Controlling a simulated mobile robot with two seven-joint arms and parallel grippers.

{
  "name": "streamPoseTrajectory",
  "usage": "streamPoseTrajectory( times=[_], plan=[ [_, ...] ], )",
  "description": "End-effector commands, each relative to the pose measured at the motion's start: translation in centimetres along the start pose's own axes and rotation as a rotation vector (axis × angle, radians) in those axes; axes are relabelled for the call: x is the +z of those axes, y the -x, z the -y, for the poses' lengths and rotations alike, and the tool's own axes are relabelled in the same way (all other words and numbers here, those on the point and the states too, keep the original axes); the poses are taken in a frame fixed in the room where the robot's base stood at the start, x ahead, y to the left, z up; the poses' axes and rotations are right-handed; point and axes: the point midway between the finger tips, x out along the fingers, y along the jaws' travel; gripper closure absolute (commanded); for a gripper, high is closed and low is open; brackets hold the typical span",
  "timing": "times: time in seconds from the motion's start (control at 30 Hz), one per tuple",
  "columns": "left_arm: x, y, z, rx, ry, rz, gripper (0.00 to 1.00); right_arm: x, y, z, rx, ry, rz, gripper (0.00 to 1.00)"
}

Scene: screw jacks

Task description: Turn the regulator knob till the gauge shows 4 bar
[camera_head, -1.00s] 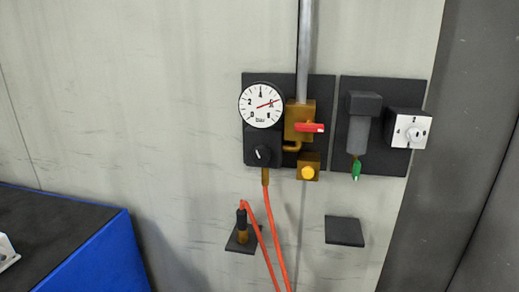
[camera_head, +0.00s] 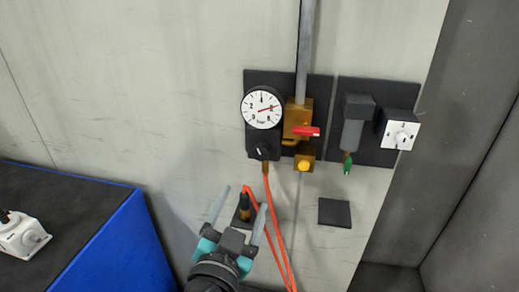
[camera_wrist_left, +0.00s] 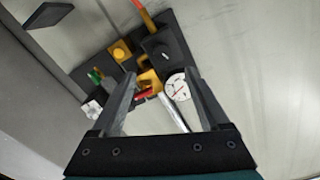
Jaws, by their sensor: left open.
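The white round gauge (camera_head: 262,108) is on the wall panel, its red needle pointing to the upper right, near the 6 mark. The dark regulator knob (camera_head: 262,152) with a white mark sits just below it. My left gripper (camera_head: 241,203) is open and empty, below the knob and apart from it, fingers pointing up toward the panel. In the left wrist view the gauge (camera_wrist_left: 177,88) appears between the open fingers (camera_wrist_left: 158,78), with the picture turned over. My right gripper is not in view.
A red-handled brass valve (camera_head: 300,130) and a yellow button (camera_head: 304,165) sit right of the knob. An orange hose (camera_head: 275,215) hangs below it. A filter (camera_head: 353,128) and a white-faced switch (camera_head: 400,137) are farther right. A blue-sided bench (camera_head: 110,245) stands at left.

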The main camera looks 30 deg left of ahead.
Motion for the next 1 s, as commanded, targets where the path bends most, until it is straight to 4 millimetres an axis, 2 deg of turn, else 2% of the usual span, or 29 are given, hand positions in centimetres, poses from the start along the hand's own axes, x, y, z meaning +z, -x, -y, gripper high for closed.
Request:
streamPoseTrajectory(
  times=[0.07,0.27,0.6,1.0],
  plan=[
    [-0.8,0.2,0.3,-0.003,0.017,-0.013,0.22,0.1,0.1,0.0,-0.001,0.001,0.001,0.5],
    [-0.7,-0.8,0.4,-0.008,0.02,-0.019,0.22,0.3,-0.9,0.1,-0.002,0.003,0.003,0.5],
    [-0.6,-4.4,0.3,-0.008,0.019,-0.019,0.22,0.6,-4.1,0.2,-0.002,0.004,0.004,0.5],
    [-0.6,-7.6,0.3,-0.007,0.019,-0.016,0.22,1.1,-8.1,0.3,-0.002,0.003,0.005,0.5]
  ],
)
